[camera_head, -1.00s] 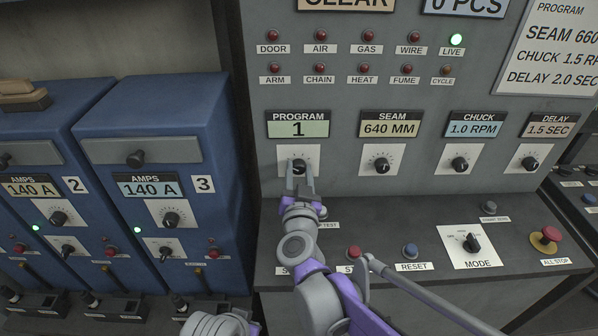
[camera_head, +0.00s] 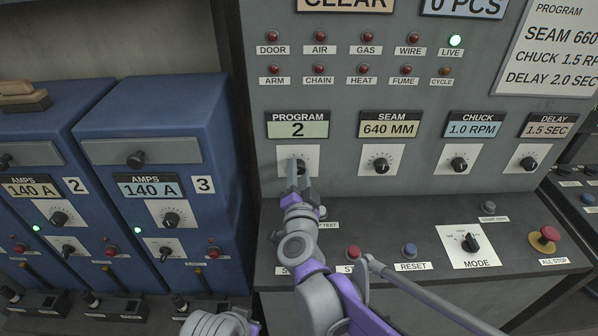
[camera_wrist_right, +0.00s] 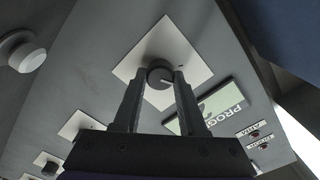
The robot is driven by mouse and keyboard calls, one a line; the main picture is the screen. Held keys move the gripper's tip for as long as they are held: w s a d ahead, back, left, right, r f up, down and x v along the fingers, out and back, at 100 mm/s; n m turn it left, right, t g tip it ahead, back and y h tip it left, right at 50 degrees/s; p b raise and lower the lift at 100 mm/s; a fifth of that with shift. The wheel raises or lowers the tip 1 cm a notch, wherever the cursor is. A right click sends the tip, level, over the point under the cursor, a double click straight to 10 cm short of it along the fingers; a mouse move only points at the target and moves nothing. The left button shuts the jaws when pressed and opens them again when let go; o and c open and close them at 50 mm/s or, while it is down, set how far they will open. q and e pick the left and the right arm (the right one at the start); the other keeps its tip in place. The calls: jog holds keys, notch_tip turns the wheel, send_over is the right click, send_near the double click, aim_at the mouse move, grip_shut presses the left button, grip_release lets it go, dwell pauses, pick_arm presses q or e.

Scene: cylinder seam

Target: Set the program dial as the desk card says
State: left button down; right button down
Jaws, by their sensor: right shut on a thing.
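The program dial (camera_head: 300,163) is a dark knob on a white plate, mostly hidden by my right gripper in the head view. The wrist view shows the round dial (camera_wrist_right: 160,75) between the fingertips. My right gripper (camera_head: 298,173) is shut on it, one finger on each side. The PROGRAM display (camera_head: 298,129) above it reads 2. A white card (camera_head: 552,50) at the top right reads PROGRAM, SEAM 660, CHUCK 1.5 and DELAY 2.0 SEC, cut off by the picture edge; no program number shows. Whether it is the desk card I cannot tell. My left gripper is not in view.
The SEAM dial (camera_head: 381,165) reads 640 MM, the CHUCK dial (camera_head: 459,163) 1.0 RPM and the DELAY dial (camera_head: 529,163) 1.5 SEC.

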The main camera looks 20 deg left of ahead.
jog(key=shift+m, duration=0.5)
jog(key=shift+c, duration=2.3)
grip_release()
jog(key=shift+s, duration=0.1)
jog(key=v, duration=1)
jog(key=shift+s, duration=0.35)
jog(key=shift+d, duration=0.1)
